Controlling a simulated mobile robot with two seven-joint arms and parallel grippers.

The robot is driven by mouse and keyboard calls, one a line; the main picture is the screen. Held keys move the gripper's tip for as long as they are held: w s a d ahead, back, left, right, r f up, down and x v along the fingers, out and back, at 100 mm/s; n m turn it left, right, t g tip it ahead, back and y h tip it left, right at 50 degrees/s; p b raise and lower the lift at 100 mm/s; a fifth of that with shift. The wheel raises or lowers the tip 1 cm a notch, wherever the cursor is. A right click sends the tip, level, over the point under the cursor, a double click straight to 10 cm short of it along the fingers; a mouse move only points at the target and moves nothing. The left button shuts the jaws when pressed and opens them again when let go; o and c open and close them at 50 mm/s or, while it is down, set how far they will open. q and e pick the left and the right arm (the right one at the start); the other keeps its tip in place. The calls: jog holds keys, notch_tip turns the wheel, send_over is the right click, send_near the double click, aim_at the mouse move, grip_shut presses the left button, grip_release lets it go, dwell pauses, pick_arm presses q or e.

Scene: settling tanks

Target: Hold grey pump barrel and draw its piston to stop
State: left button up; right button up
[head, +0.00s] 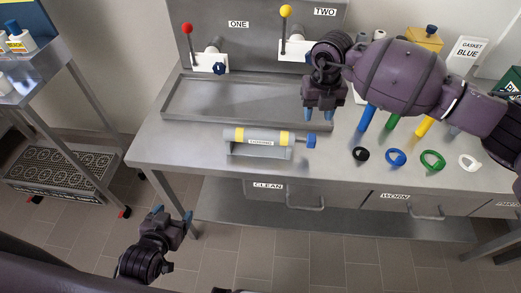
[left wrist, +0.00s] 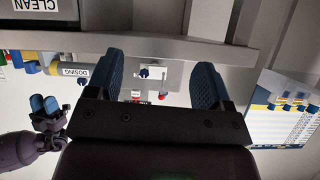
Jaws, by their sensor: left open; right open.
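The grey pump barrel (head: 260,142) with yellow bands lies horizontally in a cradle on the steel bench. Its label is hard to read in the head view; it reads DOSING in the left wrist view (left wrist: 72,71). A blue piston knob (head: 311,141) sticks out at its right end, close to the barrel. My right gripper (head: 324,114) is open and empty, pointing down above and just behind the knob. My left gripper (head: 172,212) is open and empty, low in front of the bench's left edge; its blue fingers frame open space in the left wrist view (left wrist: 165,85).
A shallow steel tray (head: 185,110) lies behind the barrel. Valve levers ONE and TWO stand at the back panel. Coloured rings, including a blue one (head: 396,158), lie at right. Drawers hang under the bench. A shelved cart (head: 40,75) stands left.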

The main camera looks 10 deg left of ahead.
pick_arm(q)
jog(key=w+d+r+n+t+h, duration=0.25)
jog(key=w+d+r+n, duration=0.35)
jog(key=d, duration=0.4)
jog(key=w+d+r+n+t+h, duration=0.2)
jog(key=w+d+r+n+t, duration=0.2)
jog(key=w+d+r, duration=0.5)
jog(key=n+g+y, duration=0.3)
jog(key=n+y, duration=0.3)
jog(key=n, duration=0.4)
send_near(253, 141)
jog(key=x, duration=0.2)
jog(key=shift+t, duration=0.25)
jog(key=w, duration=0.3)
jog(key=w+f, duration=0.1)
jog(key=w, duration=0.2)
jog(key=w+a, duration=0.1)
jog(key=w, duration=0.3)
jog(key=shift+w+f, duration=0.1)
jog(key=shift+f, duration=0.3)
